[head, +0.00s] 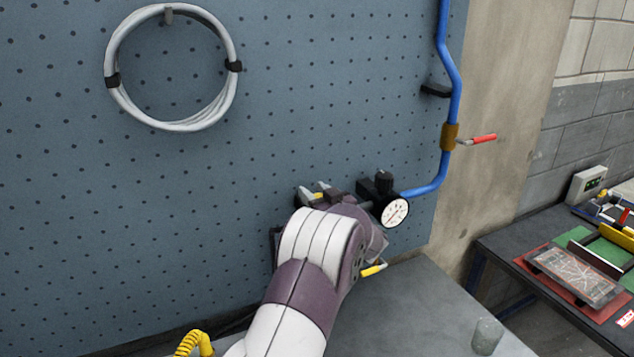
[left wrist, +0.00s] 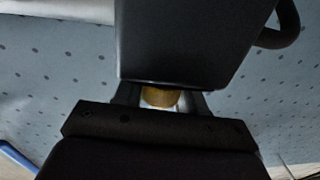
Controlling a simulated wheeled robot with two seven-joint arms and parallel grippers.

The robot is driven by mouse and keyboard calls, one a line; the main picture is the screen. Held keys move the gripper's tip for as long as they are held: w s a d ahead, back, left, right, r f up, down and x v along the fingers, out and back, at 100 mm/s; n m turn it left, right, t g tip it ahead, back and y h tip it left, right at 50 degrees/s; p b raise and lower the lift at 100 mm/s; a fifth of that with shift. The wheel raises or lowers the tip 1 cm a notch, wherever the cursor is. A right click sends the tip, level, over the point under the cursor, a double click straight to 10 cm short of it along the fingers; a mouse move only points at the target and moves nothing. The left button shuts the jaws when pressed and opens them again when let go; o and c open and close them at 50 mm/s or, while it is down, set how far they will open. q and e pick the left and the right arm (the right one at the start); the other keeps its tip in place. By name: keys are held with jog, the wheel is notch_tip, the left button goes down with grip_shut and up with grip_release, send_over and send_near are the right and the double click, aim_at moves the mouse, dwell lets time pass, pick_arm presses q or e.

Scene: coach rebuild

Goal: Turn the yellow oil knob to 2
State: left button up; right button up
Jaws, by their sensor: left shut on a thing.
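The yellow oil knob (left wrist: 160,97) shows in the left wrist view as a small round amber-yellow piece, partly covered by a dark block above it. My left gripper (left wrist: 161,103) is shut on it, with one finger on each side. In the head view my left arm reaches up to the pegboard and its wrist hides most of the fixture. A small yellow spot shows near the left gripper (head: 322,192) there. The knob's markings and the 2 are hidden, so I cannot tell its setting. My right gripper is in neither view.
A round white gauge (head: 395,212) sits right of my left wrist, joined to a blue pipe (head: 456,92) with a red-handled valve (head: 482,138). A yellow handle (head: 374,269) is below. A glass (head: 487,336) stands on the grey bench (head: 420,305).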

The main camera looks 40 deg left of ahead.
pick_arm(q)
jog(key=n+g+p, duration=0.1)
jog(key=g, duration=0.1)
jog(key=n+g+y, duration=0.1)
jog(key=g, duration=0.1)
jog(key=shift+s+n+p, duration=0.15)
jog(key=shift+n+p, duration=0.15)
jog(key=shift+p, duration=0.05)
jog(key=shift+s+n+g+y+p, duration=0.15)
jog(key=shift+n+g+p, duration=0.1)
jog(key=shift+n+g, duration=0.8)
jog(key=shift+s+n+g+y+p, duration=0.15)
jog(key=shift+n+g, duration=0.4)
jog(key=shift+g, duration=0.9)
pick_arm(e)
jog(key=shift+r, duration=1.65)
pick_arm(q)
jog(key=shift+a+n+g, duration=0.1)
jog(key=shift+n+g, duration=0.2)
jog(key=shift+g, duration=0.2)
jog(key=o, duration=0.8)
jog(key=shift+c, duration=0.2)
jog(key=shift+o, duration=1)
jog(key=shift+a, duration=0.1)
